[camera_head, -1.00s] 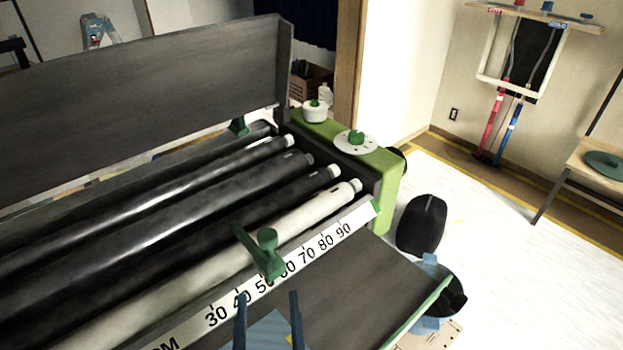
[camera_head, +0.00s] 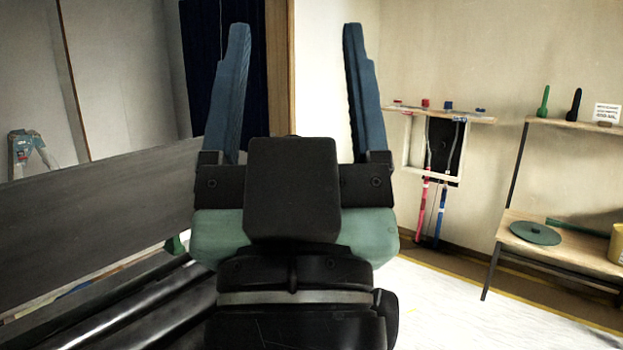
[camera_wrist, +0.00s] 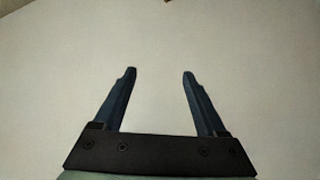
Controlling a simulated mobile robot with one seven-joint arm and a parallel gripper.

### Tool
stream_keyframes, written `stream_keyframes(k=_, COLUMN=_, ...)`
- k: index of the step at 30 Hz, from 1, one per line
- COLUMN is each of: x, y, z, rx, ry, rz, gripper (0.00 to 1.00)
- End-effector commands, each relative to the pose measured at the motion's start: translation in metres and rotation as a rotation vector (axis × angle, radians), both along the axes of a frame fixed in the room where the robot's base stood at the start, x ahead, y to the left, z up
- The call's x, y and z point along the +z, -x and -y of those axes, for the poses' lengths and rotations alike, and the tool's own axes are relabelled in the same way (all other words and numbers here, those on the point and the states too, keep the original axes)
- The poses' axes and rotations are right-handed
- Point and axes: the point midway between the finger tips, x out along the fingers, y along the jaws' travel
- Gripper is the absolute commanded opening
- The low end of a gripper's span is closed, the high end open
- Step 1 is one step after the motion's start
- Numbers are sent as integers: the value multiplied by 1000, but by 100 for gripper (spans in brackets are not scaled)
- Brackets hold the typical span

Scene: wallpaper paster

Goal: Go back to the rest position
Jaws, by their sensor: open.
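My gripper (camera_head: 296,40) is raised in the middle of the head view, close to the camera, with its two blue fingers pointing up. The fingers are wide apart with nothing between them. In the wrist view my gripper (camera_wrist: 160,75) is also open and empty, in front of a plain pale surface. The wallpaper paster (camera_head: 100,205) is at the left of the head view, and its dark rollers (camera_head: 130,315) show at lower left. My gripper and wrist hide much of the machine's right end.
A wall rack (camera_head: 440,118) with red and blue handled tools hangs at the back right. A shelf (camera_head: 520,220) at far right holds a green disc (camera_head: 535,233) and a yellow container (camera_head: 617,245). The white floor (camera_head: 450,310) between is clear.

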Motion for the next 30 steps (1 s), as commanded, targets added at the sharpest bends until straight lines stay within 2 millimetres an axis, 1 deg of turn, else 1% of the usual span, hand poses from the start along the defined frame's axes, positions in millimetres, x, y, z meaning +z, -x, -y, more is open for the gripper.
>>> stream_keyframes(k=1, x=20, y=12, z=6, rx=-18, ry=-1, rz=44, gripper=74)
stream_keyframes(k=2, x=29, y=18, z=10, rx=-28, ry=-1, rz=63, gripper=74)
stream_keyframes(k=3, x=43, y=22, z=11, rx=-33, ry=-2, rz=73, gripper=74)
stream_keyframes(k=5, x=58, y=18, z=10, rx=-29, ry=-1, rz=61, gripper=74)
stream_keyframes(k=11, x=102, y=18, z=9, rx=-27, ry=-1, rz=60, gripper=74)
stream_keyframes(k=15, x=142, y=18, z=9, rx=-26, ry=0, rz=59, gripper=74)
stream_keyframes(k=18, x=164, y=17, z=9, rx=-25, ry=-1, rz=58, gripper=74)
stream_keyframes(k=21, x=177, y=17, z=9, rx=-25, ry=-1, rz=58, gripper=74)
stream_keyframes(k=24, x=183, y=17, z=9, rx=-25, ry=0, rz=58, gripper=74)
stream_keyframes(k=30, x=183, y=17, z=9, rx=-25, ry=0, rz=58, gripper=74)
